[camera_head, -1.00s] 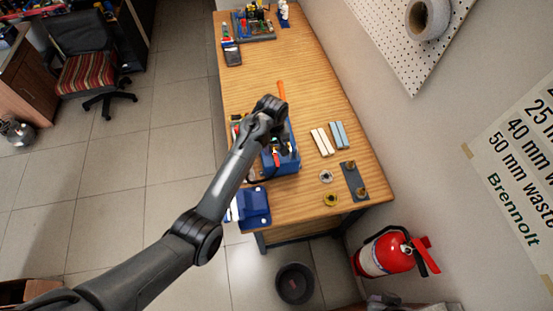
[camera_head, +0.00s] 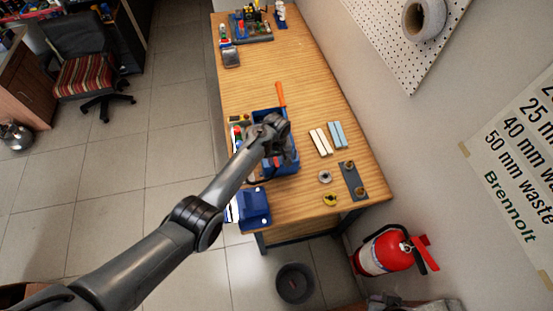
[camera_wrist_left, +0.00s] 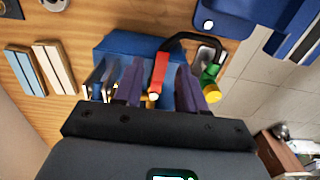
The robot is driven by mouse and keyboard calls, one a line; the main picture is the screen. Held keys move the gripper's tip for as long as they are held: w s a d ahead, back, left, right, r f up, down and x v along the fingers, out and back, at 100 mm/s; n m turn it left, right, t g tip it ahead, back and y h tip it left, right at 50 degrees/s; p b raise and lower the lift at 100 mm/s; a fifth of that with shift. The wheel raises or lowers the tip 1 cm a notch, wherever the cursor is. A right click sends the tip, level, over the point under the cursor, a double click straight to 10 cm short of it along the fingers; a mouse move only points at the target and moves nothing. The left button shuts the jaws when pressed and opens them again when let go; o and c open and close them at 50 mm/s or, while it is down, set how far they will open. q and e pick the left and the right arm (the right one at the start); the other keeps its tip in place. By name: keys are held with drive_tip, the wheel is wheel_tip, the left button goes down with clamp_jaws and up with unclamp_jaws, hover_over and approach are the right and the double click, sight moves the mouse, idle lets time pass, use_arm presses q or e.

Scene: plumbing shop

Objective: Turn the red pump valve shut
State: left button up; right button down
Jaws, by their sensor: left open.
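A blue pump (camera_head: 290,168) sits near the middle of the workbench, partly hidden under my left wrist. It also shows in the left wrist view (camera_wrist_left: 125,47), with a black curved hose beside it. A red bar-like part, which looks like the valve handle (camera_wrist_left: 159,72), stands at the pump's near side. My left gripper (camera_wrist_left: 158,92) is open, with its two dark fingers on either side of the red handle; I cannot tell whether they touch it. In the head view my left gripper (camera_head: 274,150) is over the pump, its fingertips mostly hidden. My right gripper is not in view.
A blue block-shaped tool (camera_head: 254,208) stands at the bench's front left corner. Pale bars (camera_head: 321,141) and blue bars (camera_head: 338,135) lie right of the pump. The back half of the bench is mostly clear.

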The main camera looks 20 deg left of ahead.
use_arm(q)
drive_tip(key=shift+f, duration=0.3)
drive_tip(key=shift+c, duration=0.3)
clamp_jaws()
